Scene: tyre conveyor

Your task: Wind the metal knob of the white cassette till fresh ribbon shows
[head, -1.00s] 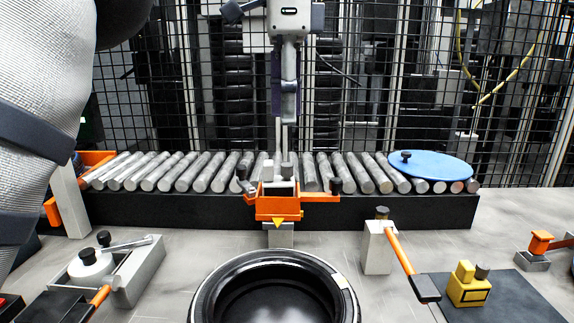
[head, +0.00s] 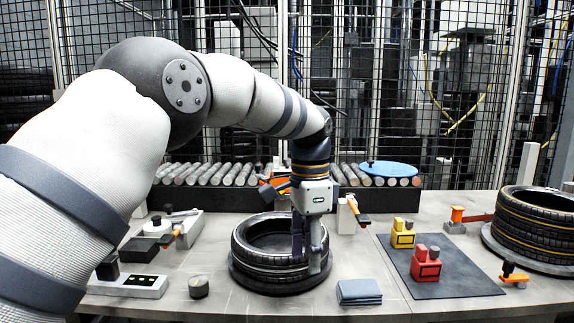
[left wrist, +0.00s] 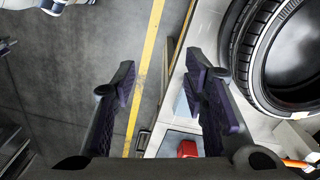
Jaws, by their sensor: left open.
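I take the white cassette to be the white part (head: 157,229) with dark knobs in a grey holder, left of the tyre in the head view. It is small there, so a metal knob and any ribbon cannot be made out. My left gripper (head: 310,258) points down at the right front side of the tyre (head: 268,262), well right of the cassette. Whether it touches the tyre is unclear. In the left wrist view its fingers (left wrist: 163,85) are apart with nothing between them. My right gripper is not in view.
A grey mat (head: 455,285) carries a yellow block (head: 402,236) and a red block (head: 426,264). A blue cloth (head: 359,291), a small round container (head: 199,287) and a switch box (head: 126,284) lie in front. Stacked tyres (head: 535,230) stand right; the roller conveyor (head: 225,175) runs behind.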

